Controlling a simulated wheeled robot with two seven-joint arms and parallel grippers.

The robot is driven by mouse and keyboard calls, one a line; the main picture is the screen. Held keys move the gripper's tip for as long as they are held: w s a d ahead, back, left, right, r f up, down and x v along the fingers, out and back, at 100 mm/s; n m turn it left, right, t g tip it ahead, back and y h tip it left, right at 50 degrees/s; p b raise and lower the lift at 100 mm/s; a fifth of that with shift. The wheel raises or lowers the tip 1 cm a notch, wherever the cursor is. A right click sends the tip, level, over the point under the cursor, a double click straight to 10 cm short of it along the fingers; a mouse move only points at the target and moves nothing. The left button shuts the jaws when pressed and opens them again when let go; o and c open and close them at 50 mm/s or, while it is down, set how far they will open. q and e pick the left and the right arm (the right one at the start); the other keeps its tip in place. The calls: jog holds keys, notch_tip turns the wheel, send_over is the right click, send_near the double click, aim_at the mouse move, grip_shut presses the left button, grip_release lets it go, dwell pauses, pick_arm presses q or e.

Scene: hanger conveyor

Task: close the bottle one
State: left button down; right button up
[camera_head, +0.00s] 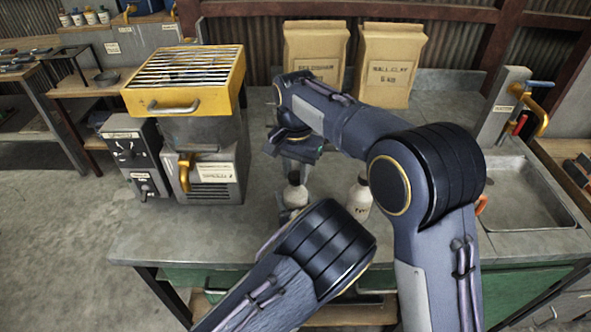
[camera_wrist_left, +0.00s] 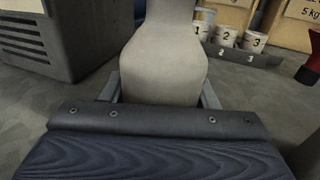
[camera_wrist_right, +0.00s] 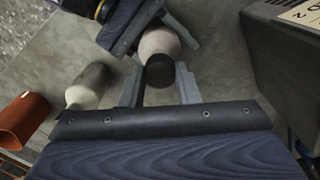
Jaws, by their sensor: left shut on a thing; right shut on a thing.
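A pale grey bottle (camera_head: 296,192) stands on the bench below my right gripper (camera_head: 297,166). I cannot read a number on it. My left gripper (camera_wrist_left: 162,92) is shut around this bottle's body (camera_wrist_left: 163,65), with a finger on each side. In the right wrist view a dark cap (camera_wrist_right: 160,72) sits at the bottle's mouth, between my right gripper's fingers, which are shut on it. Whether the cap is threaded down cannot be told. A second pale bottle (camera_head: 360,197) stands to the right, apart from both grippers; it also shows in the right wrist view (camera_wrist_right: 88,85).
A yellow-topped machine (camera_head: 186,80) stands left on the bench. Two tan bags (camera_head: 385,66) stand at the back. A sink (camera_head: 525,195) is at the right. An orange object (camera_wrist_right: 20,120) is near the second bottle. Small numbered pots (camera_wrist_left: 225,38) show beyond the bottle.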

jog(key=shift+m, duration=1.1)
jog(key=o, duration=1.1)
jog(key=shift+r, duration=0.1)
jog(key=shift+r, duration=2.2)
jog(key=shift+c, duration=0.4)
